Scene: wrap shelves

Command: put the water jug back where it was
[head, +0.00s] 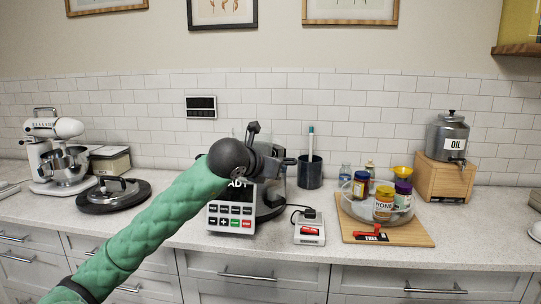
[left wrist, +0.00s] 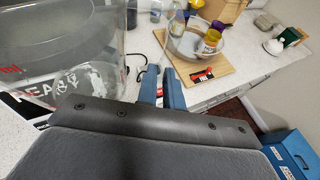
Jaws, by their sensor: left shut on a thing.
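A clear vessel, which I take for the water jug (left wrist: 85,75), fills the left of the left wrist view. The READY panel shows through it. In the head view the jug (head: 279,190) is partly hidden behind my left gripper (head: 288,161), at the machine with the keypad panel (head: 231,217). I cannot tell whether the jug touches the machine's base. My right gripper is not in view.
A wooden board (head: 410,235) with a clear tray of jars lies to the right. A dark cup (head: 310,172) stands behind, and a small scale-like device (head: 309,228) in front. A mixer (head: 62,155) and dark lid (head: 113,194) are left. The oil dispenser (head: 446,137) is far right.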

